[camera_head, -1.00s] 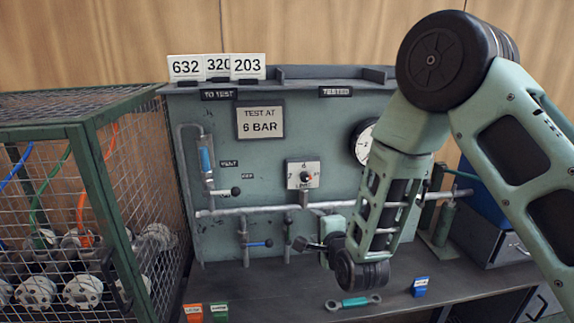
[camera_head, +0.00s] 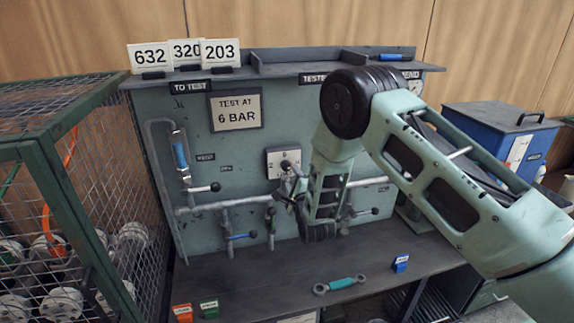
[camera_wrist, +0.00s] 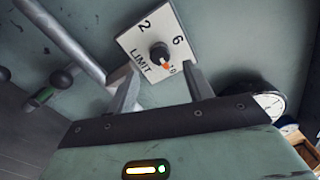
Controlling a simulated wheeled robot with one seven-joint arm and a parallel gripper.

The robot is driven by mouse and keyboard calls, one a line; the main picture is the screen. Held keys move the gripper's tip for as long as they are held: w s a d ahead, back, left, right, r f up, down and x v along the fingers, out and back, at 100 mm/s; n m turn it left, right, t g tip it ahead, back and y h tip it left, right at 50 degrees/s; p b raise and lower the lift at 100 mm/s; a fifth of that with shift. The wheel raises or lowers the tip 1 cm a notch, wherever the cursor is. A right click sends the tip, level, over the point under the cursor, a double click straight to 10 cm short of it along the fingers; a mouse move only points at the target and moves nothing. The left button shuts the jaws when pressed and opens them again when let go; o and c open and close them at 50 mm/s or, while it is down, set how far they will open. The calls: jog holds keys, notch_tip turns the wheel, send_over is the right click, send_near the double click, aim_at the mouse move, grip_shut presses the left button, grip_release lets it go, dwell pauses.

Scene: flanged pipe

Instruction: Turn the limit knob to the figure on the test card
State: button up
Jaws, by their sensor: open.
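The test card (camera_head: 236,101) on the panel reads "TEST AT 6 BAR". In the head view the plate (camera_head: 273,158) is partly covered by my gripper (camera_head: 291,182). In the wrist view my gripper (camera_wrist: 162,74) is open and empty. Its fingertips lie below the knob in the picture, one toward each side; I cannot tell how far they are from the plate.
A horizontal pipe (camera_head: 232,203) with valve levers crosses the panel below the plate. A gauge (camera_wrist: 270,104) is right of the gripper. A wire cage (camera_head: 100,230) stands at left.

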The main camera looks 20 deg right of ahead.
aim_at(287, 168)
jog(key=w+p, duration=0.1)
jog(key=w, duration=0.5)
jog(key=shift+w, duration=0.4)
jog(key=c, duration=1)
